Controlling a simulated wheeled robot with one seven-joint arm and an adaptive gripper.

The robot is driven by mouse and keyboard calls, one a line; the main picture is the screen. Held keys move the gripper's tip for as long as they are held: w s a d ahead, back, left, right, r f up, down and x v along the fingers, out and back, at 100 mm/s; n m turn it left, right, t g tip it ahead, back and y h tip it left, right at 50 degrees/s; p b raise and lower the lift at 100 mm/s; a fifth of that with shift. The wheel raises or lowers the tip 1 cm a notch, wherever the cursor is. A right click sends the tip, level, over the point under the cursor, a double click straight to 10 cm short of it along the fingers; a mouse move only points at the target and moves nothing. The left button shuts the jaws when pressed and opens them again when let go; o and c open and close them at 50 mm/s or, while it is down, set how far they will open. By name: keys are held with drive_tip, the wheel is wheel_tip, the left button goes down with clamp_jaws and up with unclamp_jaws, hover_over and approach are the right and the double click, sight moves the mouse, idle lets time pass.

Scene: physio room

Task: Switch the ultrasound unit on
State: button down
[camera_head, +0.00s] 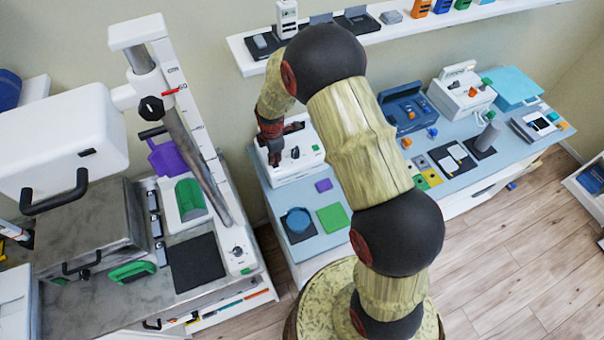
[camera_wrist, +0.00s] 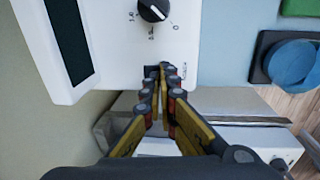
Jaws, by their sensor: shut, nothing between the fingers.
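A white box-shaped unit (camera_head: 305,163) stands at the left end of the blue-topped bench, under my gripper (camera_head: 275,158). I take it for the ultrasound unit, though no readable name shows. In the wrist view the unit (camera_wrist: 112,62) has a dark display (camera_wrist: 70,40) and a black dial (camera_wrist: 153,10) with a white pointer and printed marks. A small black part, perhaps a switch (camera_wrist: 152,71), sits near the unit's edge, partly hidden by my fingertips. My gripper (camera_wrist: 161,80) is shut and empty, its tips at that part; I cannot tell whether they touch.
A blue round item on a dark pad (camera_head: 298,222), a green pad (camera_head: 333,217) and a purple pad (camera_head: 323,185) lie in front of the unit. A wall shelf (camera_head: 400,25) hangs behind. A trolley with a tall white post (camera_head: 185,95) stands left.

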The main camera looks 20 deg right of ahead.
wheel_tip(320, 180, up, 13)
drive_tip(key=s, duration=0.1)
drive_tip(key=s+d+r+m+b, duration=0.1)
drive_tip(key=s+r+m+b, duration=0.2)
drive_tip(key=s+m, duration=0.65)
drive_tip(key=s+r+m+b, duration=0.35)
drive_tip(key=s+m, duration=0.35)
drive_tip(key=s, duration=0.5)
drive_tip(key=n, duration=1.6)
hover_over(276, 165)
wheel_tip(276, 165, down, 6)
drive_tip(key=shift+n, duration=0.25)
drive_tip(key=f, duration=0.4)
drive_tip(key=w+f+b, duration=0.1)
drive_tip(key=f, duration=0.4)
drive_tip(key=f+b, duration=0.1)
drive_tip(key=f, duration=0.3)
drive_tip(key=shift+w+f, duration=0.4)
